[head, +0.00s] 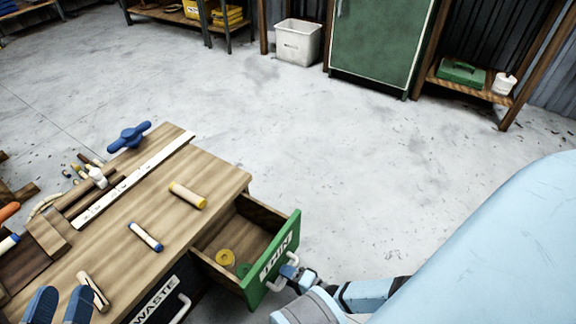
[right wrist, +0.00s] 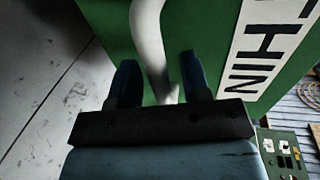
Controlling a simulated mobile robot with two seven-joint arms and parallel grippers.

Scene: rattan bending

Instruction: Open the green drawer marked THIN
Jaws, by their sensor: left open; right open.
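The green drawer (head: 271,264) with a THIN label stands pulled out from the right end of the wooden bench (head: 120,240). My right gripper (head: 290,270) is at this handle. In the right wrist view, the open fingers (right wrist: 158,85) stand on either side of the white handle (right wrist: 150,45), close to the green front (right wrist: 205,35). Contact is not clear. My left gripper (head: 58,305) is open over the bench's near left part.
A WASTE drawer (head: 155,300) is on the bench's near side. Open floor is beyond the bench.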

